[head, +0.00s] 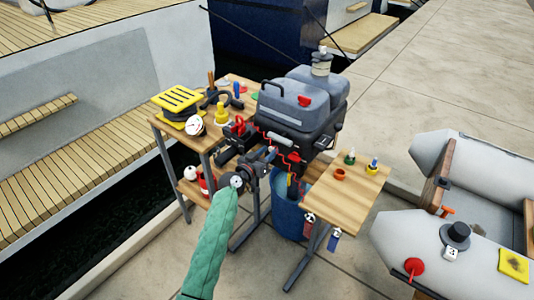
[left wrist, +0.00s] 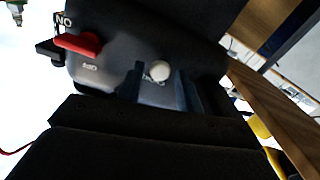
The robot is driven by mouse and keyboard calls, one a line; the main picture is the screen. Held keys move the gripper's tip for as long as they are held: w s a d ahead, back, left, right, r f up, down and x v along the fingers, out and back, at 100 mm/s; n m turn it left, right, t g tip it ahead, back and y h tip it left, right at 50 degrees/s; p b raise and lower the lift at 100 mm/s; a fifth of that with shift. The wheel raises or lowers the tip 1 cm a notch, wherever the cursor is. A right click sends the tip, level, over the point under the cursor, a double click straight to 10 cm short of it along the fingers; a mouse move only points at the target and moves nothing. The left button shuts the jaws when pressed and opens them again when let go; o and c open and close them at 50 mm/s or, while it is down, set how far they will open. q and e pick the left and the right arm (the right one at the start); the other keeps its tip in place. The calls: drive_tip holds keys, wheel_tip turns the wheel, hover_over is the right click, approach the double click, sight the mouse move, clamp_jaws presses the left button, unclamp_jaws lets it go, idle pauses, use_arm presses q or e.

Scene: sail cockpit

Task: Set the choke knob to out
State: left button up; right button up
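The outboard motor (head: 300,105) is a dark grey block on a stand between two wooden tables. In the left wrist view its dark face (left wrist: 120,50) carries a pale round knob (left wrist: 160,70), which looks like the choke knob; the small lettering below it is not readable. My left gripper (left wrist: 160,82) is open, with one finger on each side of the knob. I cannot tell whether the fingers touch it or how far out it stands. In the head view the left gripper (head: 268,153) is at the motor's lower front, and the knob is hidden there. My right gripper is not in view.
A red lever (left wrist: 78,43) sits on the same face, left of the knob. A red coiled cord (head: 277,140) hangs at the motor's front. A blue bin (head: 288,205) stands below. The right table (head: 350,205) holds small bottles; a grey inflatable boat (head: 400,240) lies further right.

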use_arm(q)
clamp_jaws()
drive_tip(key=shift+v, duration=0.8)
drive_tip(key=shift+s+a+f+b, duration=0.1)
drive_tip(key=shift+s+a+b, duration=0.25)
drive_tip(key=shift+s, duration=0.1)
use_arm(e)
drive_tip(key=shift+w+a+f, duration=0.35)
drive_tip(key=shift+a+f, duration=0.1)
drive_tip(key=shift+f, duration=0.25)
use_arm(q)
drive_tip(key=shift+o, duration=0.3)
unclamp_jaws()
drive_tip(key=shift+o, duration=1.3)
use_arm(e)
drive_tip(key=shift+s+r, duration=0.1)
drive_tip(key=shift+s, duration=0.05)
